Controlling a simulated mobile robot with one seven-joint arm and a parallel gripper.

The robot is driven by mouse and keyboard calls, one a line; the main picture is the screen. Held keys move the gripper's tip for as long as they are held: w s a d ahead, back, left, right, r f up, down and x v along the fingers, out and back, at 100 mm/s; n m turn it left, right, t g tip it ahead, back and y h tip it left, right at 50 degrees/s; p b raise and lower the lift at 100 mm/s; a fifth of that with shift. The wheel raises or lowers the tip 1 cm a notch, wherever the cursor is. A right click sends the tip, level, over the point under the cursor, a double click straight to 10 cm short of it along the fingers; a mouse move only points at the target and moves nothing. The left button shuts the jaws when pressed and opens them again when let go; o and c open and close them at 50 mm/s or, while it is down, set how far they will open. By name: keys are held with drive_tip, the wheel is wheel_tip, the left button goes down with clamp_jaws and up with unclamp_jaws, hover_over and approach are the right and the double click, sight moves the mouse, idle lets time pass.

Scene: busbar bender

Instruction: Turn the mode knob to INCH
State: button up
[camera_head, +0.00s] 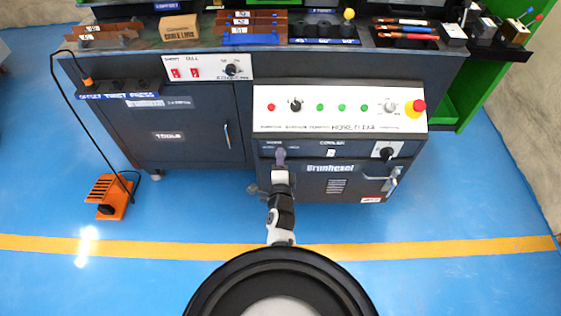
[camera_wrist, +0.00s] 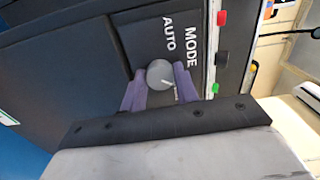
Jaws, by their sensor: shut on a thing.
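The grey, round mode knob (camera_wrist: 158,72) sits on the dark panel under the words MODE and AUTO in the wrist view. My gripper (camera_wrist: 161,79) has its purple fingers on both sides of the knob and is shut on it. A light pointer line on the knob points to the lower right of the wrist view, away from AUTO. No INCH label is readable there.
The busbar bender (camera_head: 330,170) has a white control panel (camera_head: 340,121) above, with several buttons and a red emergency stop (camera_head: 416,108). A cooler switch (camera_head: 331,153) and a black knob (camera_head: 388,153) are to the right. An orange foot pedal (camera_head: 113,196) lies on the left floor.

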drive_tip(key=shift+w+r+m, duration=0.1)
drive_tip(key=shift+m, duration=0.6)
drive_tip(key=shift+d+m, duration=0.1)
drive_tip(key=shift+m, duration=0.2)
drive_tip(key=o, duration=1)
